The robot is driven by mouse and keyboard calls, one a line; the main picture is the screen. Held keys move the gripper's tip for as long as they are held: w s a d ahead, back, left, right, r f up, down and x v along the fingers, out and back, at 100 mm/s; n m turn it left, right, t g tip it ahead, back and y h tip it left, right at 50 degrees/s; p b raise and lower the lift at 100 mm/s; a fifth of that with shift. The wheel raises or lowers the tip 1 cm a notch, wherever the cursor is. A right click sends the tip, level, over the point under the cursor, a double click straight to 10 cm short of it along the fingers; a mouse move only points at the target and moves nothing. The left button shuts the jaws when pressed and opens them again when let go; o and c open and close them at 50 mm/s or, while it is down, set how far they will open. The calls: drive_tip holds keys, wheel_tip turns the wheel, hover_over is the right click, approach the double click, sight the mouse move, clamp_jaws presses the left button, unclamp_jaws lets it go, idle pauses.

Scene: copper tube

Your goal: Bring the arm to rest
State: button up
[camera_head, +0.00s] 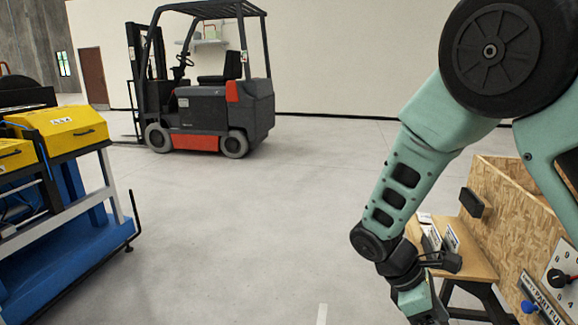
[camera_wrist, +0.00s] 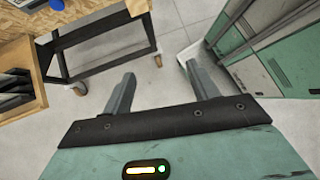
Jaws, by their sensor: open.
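My arm, pale green with black joints, hangs down the right side of the head view, bent at the elbow. Its wrist is low in the picture, in front of the wooden workbench (camera_head: 455,244) and to the left of most of it. My gripper (camera_wrist: 159,82) shows in the wrist view with its two grey fingers spread wide apart. Nothing is between the fingers; below them is bare grey floor. In the head view the fingertips are not clearly seen, since the lower end of the arm runs to the bottom edge.
The workbench has an upright chipboard panel (camera_head: 515,222) and black legs on casters (camera_wrist: 113,50). A blue cart (camera_head: 75,255) with yellow cases (camera_head: 62,128) stands at left. A forklift (camera_head: 205,105) is parked at the back. The floor between is clear.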

drive_tip(key=s+a+r+m+t+y, duration=0.4)
drive_tip(key=s+a+r+m+y, duration=0.2)
drive_tip(key=s+a, duration=0.7)
wheel_tip(320, 180, up, 4)
drive_tip(key=s+y, duration=0.2)
drive_tip(key=shift+s+a+r, duration=0.15)
drive_tip(key=shift+s+a, duration=0.1)
drive_tip(key=shift+s, duration=0.15)
